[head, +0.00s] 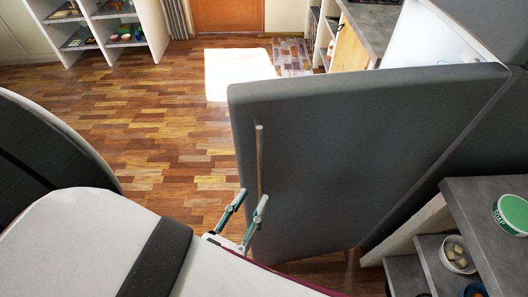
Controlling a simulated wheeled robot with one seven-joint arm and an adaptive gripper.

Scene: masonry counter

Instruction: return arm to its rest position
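My gripper (252,196) is low in the middle of the head view, with its two green-and-grey fingers spread apart. No object shows between the fingers. It is close to the lower part of the long metal handle (260,155) of a dark grey fridge door (370,150). One finger overlaps the handle's lower end in the picture; I cannot tell whether they touch. The fridge door stands open, and part of the white interior (430,35) shows above it. My pale arm fills the lower left and stretches toward the handle.
A grey counter (480,205) at the right holds a green soap tub (513,215). A bowl (458,254) of small pieces sits on a lower shelf. Open wooden floor (150,110) lies left of the door. Shelves (110,25) stand at the back left.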

